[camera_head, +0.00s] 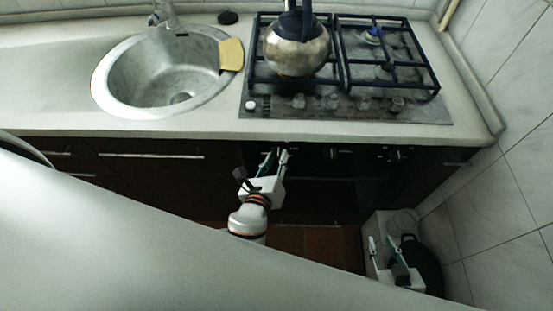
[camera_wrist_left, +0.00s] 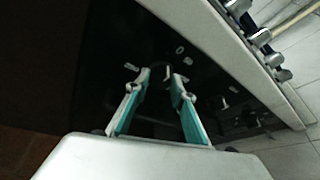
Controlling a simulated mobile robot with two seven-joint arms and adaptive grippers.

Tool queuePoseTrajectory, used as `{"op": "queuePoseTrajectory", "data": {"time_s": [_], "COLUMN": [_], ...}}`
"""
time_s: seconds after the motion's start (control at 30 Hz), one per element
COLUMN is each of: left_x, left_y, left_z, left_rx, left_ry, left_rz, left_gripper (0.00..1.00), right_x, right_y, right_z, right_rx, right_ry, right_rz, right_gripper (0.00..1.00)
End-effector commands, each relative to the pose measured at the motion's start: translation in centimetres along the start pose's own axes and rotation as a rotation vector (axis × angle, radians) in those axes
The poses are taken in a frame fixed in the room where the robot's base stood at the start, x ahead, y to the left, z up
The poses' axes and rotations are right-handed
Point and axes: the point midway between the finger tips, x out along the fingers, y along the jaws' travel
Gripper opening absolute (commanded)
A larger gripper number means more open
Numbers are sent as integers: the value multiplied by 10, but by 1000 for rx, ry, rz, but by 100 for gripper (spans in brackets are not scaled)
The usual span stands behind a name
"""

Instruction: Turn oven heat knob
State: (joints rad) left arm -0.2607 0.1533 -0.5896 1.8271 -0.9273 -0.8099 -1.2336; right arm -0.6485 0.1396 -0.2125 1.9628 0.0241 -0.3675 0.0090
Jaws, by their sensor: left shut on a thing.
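The oven (camera_head: 325,180) is a dark, glossy front under the counter, below the hob. My left gripper (camera_head: 276,153) reaches up to the left part of its control panel. In the left wrist view, the left gripper's fingertips (camera_wrist_left: 160,76) are close together on either side of a small dark knob (camera_wrist_left: 161,72), closed on it. The knob is hard to make out against the black panel, and the head view hides it behind the gripper. My right gripper (camera_head: 383,243) is low at the right, its fingers apart and empty, away from the oven panel.
Other oven knobs (camera_head: 396,155) sit further right on the panel. Above, the counter edge (camera_head: 200,131) overhangs. A steel kettle (camera_head: 296,50) stands on the gas hob, beside the sink (camera_head: 135,85). A dark pot (camera_head: 428,265) is by the right gripper, near the tiled wall.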

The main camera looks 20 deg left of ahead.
Motion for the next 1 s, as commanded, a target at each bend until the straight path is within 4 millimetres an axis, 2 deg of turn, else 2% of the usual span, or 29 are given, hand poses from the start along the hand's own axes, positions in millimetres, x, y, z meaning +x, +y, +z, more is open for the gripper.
{"op": "queuePoseTrajectory", "data": {"time_s": [0.6,0.63,0.67,0.7,1.0], "left_x": [0,0,0,0,0], "left_y": [-1,-1,-1,-1,0], "left_z": [1,1,1,1,0], "left_rx": [-52,-52,-52,-52,-50], "left_ry": [-6,-6,-6,-6,-5], "left_rz": [-23,-23,-23,-22,-21], "left_gripper": [2,29,36,40,40], "right_x": [2,2,2,2,1], "right_y": [-1,-1,-1,-1,0], "right_z": [5,4,4,4,3], "right_rx": [0,0,0,0,-2], "right_ry": [-4,-4,-3,-3,-2], "right_rz": [-1,-1,-1,-1,1], "right_gripper": [26,26,26,26,26]}}
